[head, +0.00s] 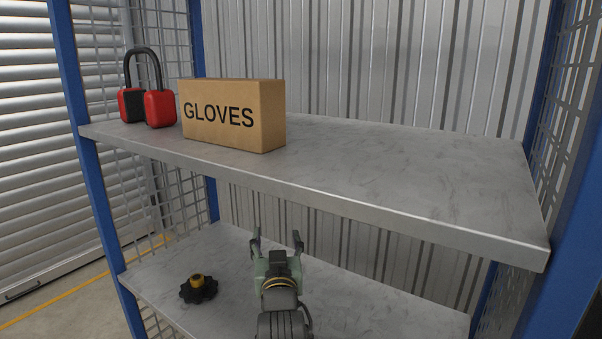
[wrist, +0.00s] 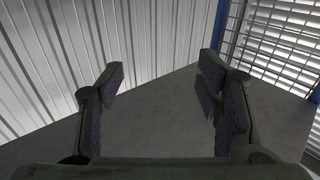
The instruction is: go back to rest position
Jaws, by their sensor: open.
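My gripper (head: 277,244) is open and empty, between the two shelf levels in the head view, in front of the corrugated wall. In the wrist view my gripper (wrist: 160,95) shows its two fingers spread wide with nothing between them. Beyond the fingers the wrist view shows a bare grey shelf surface (wrist: 165,105). I cannot tell how high the fingertips are above the lower shelf (head: 365,305).
The upper shelf (head: 400,170) holds a cardboard box marked GLOVES (head: 235,115) and red-and-black ear defenders (head: 160,108) at its left. A black knob with a yellow centre (head: 198,290) lies on the lower shelf, left of my gripper. Blue posts (head: 92,170) and mesh sides bound the rack.

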